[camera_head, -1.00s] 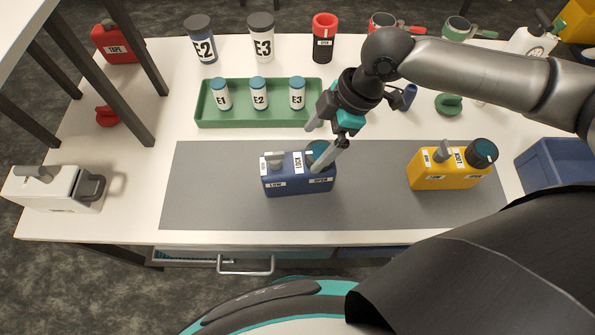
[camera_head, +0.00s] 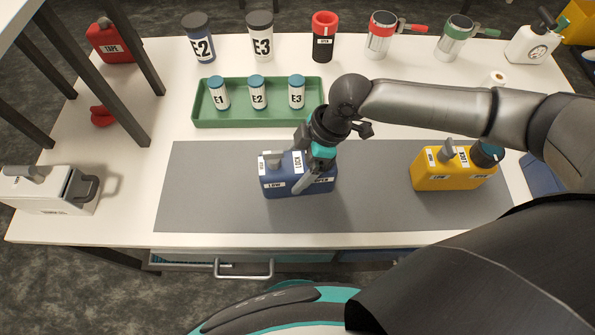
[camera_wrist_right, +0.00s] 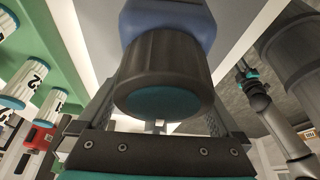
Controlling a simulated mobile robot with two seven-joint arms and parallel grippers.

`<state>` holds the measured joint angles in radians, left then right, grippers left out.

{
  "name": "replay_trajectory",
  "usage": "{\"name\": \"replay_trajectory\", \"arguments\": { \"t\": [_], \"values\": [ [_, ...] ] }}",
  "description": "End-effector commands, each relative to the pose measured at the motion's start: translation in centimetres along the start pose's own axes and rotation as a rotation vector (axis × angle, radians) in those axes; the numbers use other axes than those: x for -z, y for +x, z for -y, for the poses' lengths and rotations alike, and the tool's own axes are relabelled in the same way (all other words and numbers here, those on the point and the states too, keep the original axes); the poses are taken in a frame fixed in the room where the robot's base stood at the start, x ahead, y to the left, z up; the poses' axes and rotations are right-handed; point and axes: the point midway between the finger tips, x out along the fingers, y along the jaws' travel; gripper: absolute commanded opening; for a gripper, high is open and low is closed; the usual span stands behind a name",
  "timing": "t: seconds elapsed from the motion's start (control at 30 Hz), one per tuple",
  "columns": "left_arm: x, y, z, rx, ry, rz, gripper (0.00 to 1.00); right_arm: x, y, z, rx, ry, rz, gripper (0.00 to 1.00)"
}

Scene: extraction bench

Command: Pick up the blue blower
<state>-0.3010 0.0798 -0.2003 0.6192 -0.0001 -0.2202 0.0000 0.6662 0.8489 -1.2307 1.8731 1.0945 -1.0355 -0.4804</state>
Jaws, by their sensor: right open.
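The blue blower (camera_head: 284,187) stands on the grey mat, with labels on its front and top. My right gripper (camera_head: 306,172) is over its right part, pointing down, with one finger in front of the blower. In the right wrist view the blower's dark cylindrical knob with a teal end (camera_wrist_right: 165,90) sits between the two open fingers, close to the palm. The blue body (camera_wrist_right: 165,18) shows beyond it. I cannot tell whether a finger touches the knob. A distant arm with a teal band in the wrist view looks like my left arm; its gripper (camera_wrist_right: 243,70) is too small to read.
A yellow device (camera_head: 440,178) stands right on the mat. A green tray (camera_head: 205,119) with several small bottles lies behind the blower. Larger jars (camera_head: 261,37) line the back, and a white device (camera_head: 50,190) is at left. The mat's left part is clear.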

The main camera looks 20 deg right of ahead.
Motion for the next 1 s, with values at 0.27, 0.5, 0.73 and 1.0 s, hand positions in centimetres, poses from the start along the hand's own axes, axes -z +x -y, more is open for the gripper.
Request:
{"name": "replay_trajectory", "arguments": {
  "t": [0.27, 0.5, 0.73, 1.0],
  "values": [
    [0.01, -0.01, 0.04, 0.000, 0.000, 0.000, 0.33, -0.01, -0.03, 0.02, 0.001, 0.000, 0.000, 0.72],
    [0.04, -0.01, 0.05, 0.001, 0.000, -0.001, 0.33, -0.01, -0.04, 0.02, 0.001, 0.000, 0.000, 0.45],
    [0.06, -0.01, 0.05, 0.001, 0.000, -0.001, 0.33, -0.02, -0.05, 0.02, 0.001, 0.001, 0.000, 0.19],
    [0.10, -0.01, 0.06, 0.001, 0.000, -0.002, 0.33, 0.07, -0.10, -0.04, -0.001, 0.000, -0.002, 0.03]
  ]
}}
